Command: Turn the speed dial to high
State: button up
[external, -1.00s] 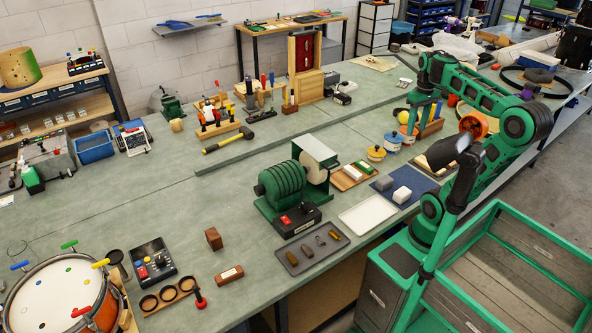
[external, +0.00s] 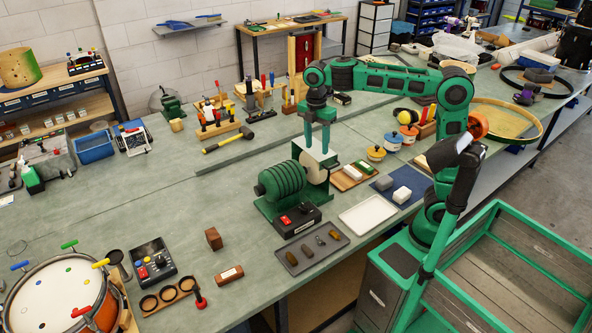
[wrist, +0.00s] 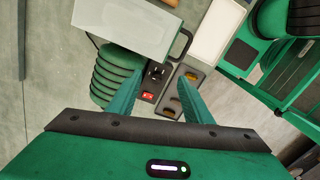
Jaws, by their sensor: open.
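The green machine (external: 282,185) with a ribbed round drum and a pale boxy housing stands mid-bench in the external view. Its black control box (external: 297,221) is at the front, with a red switch (external: 286,219). In the wrist view the red switch (wrist: 148,96) and a dark dial (wrist: 156,72) show on top of the box. The dial's setting is too small to read. My gripper (external: 317,150) points down above the pale housing, fingers apart and empty. In the wrist view my gripper (wrist: 158,80) frames the control box, which lies well below and apart from it.
The pale housing (wrist: 125,25) stands tall close to the gripper. A dark tray (external: 311,250) with small parts lies in front of the machine, and a white tray (external: 368,214) to its right. A drum (external: 58,295) stands at lower left.

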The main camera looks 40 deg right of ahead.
jog(key=s+a+f+n, duration=0.2)
jog(key=s+a+n, duration=0.15)
jog(key=a, duration=0.45)
send_near(304, 205)
jog(key=f, duration=0.9)
jog(key=shift+d+f, duration=0.25)
jog(key=c, duration=1.1)
